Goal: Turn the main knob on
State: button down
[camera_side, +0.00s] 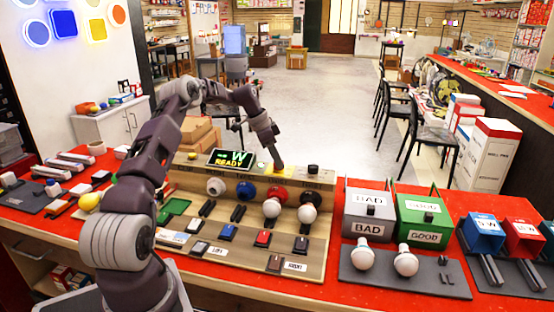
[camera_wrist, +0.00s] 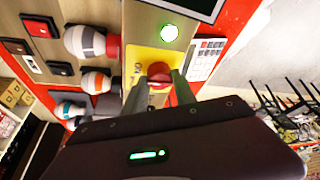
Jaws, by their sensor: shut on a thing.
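The main knob (camera_wrist: 158,71) is red and sits on a yellow plate (camera_wrist: 147,55) on the wooden test panel. In the wrist view the two fingers of my gripper (camera_wrist: 160,86) stand on either side of the knob and are shut on it. A round green light (camera_wrist: 169,33) glows beside the yellow plate. In the side view my gripper (camera_side: 277,166) points down at the upper ledge of the panel (camera_side: 323,225), just right of a lit display (camera_side: 230,158) that reads "W READY".
Bulbs in coloured sockets, including a white bulb (camera_side: 307,213), stand on the panel close below my gripper, with several switches. A BAD box (camera_side: 369,208) and a GOOD box (camera_side: 424,217) stand to the right. A calculator-like keypad (camera_wrist: 206,58) lies near the knob.

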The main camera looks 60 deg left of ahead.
aim_at(269, 169)
jog(key=shift+m, duration=0.4)
jog(key=c, duration=1)
grip_release()
jog(key=v, duration=0.7)
